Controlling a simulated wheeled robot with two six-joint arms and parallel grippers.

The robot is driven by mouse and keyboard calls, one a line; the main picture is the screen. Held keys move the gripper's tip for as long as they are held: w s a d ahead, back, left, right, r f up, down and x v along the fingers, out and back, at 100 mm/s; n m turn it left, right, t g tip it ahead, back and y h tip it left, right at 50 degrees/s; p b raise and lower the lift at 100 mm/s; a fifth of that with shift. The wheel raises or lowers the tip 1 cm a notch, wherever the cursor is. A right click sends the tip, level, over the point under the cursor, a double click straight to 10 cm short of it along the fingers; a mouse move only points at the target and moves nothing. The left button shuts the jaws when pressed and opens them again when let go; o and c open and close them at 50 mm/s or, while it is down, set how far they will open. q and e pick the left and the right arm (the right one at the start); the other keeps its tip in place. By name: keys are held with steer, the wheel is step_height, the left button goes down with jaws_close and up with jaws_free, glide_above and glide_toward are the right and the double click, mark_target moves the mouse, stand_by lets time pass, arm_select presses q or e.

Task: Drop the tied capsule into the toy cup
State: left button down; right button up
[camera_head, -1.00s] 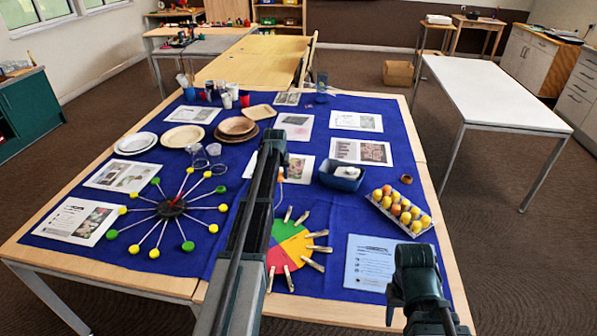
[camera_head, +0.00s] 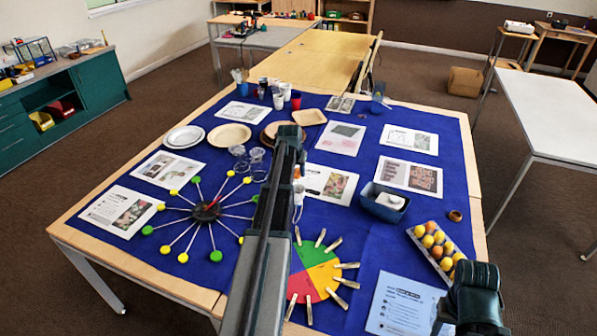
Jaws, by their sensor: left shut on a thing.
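My left arm reaches forward over the blue-covered table, and its gripper (camera_head: 298,181) shows only partly beside my dark arm link. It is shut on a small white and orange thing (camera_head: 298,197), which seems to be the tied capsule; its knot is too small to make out. Toward the back left of the table stand small cups: a red cup (camera_head: 296,101), a white cup (camera_head: 278,101) and others. A small blue container (camera_head: 377,105) stands at the back right. I cannot tell which is the toy cup. The held thing is apart from them all.
A blue tub (camera_head: 383,208) with a white thing inside, an egg tray (camera_head: 462,269), a colour wheel (camera_head: 308,290) with clothespins and a spoked wheel (camera_head: 206,212) lie on the table. Plates (camera_head: 229,135) and two clear cups (camera_head: 257,155) sit left of my arm.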

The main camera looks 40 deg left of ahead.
mark_target(297, 178)
arm_select(q)
steer(key=shift+f+b, duration=1.55)
steer(key=shift+f, duration=0.2)
steer(key=shift+f+b, duration=0.75)
stand_by(0.3)
steer(key=shift+c, duration=2.2)
jaws_free()
steer(key=shift+r, duration=0.1)
steer(key=shift+r+p, duration=2.95)
steer(key=shift+p, duration=0.1)
